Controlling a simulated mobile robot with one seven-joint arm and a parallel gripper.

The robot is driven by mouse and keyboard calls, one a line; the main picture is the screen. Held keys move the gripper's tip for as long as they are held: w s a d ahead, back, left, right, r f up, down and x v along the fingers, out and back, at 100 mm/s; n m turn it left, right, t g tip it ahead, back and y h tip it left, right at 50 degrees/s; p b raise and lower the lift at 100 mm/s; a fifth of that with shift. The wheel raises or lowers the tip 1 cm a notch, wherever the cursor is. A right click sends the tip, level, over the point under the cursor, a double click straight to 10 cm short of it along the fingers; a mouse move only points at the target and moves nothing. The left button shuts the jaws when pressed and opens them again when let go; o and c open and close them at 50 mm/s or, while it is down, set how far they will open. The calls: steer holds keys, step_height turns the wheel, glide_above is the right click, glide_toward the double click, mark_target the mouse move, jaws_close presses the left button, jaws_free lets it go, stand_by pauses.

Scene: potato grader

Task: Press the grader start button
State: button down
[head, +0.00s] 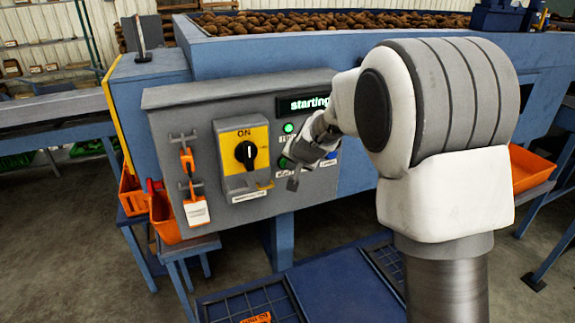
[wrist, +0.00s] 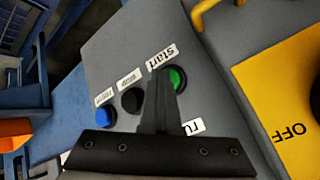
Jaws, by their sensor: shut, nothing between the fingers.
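The green start button (wrist: 178,79) is in the wrist view, beside the label reading "start". My gripper (wrist: 160,75) is shut and empty. Its fingertips overlap the left edge of the button in that view; I cannot tell whether they touch it. In the head view my wrist and gripper are in front of the right part of the grey control panel (head: 180,100) and hide some of its buttons. The panel display (head: 305,104) reads "starting", partly covered by my arm. A green lamp (head: 288,127) glows below it.
A black button (wrist: 131,100) and a blue button (wrist: 105,117) sit beside the start button. A yellow switch plate (head: 229,138) with a black rotary knob is to the left, by orange lockout pieces (head: 187,160). Potatoes (head: 300,22) fill the hopper behind.

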steer(key=shift+s+d+b, duration=0.35)
steer(key=shift+s+b, duration=0.2)
steer(key=shift+s, duration=0.3)
steer(key=s, duration=0.1)
steer(key=s+d+b, duration=0.1)
steer(key=s, duration=0.1)
steer(key=s+d+b, duration=0.1)
steer(key=shift+s, duration=0.3)
stand_by(0.5)
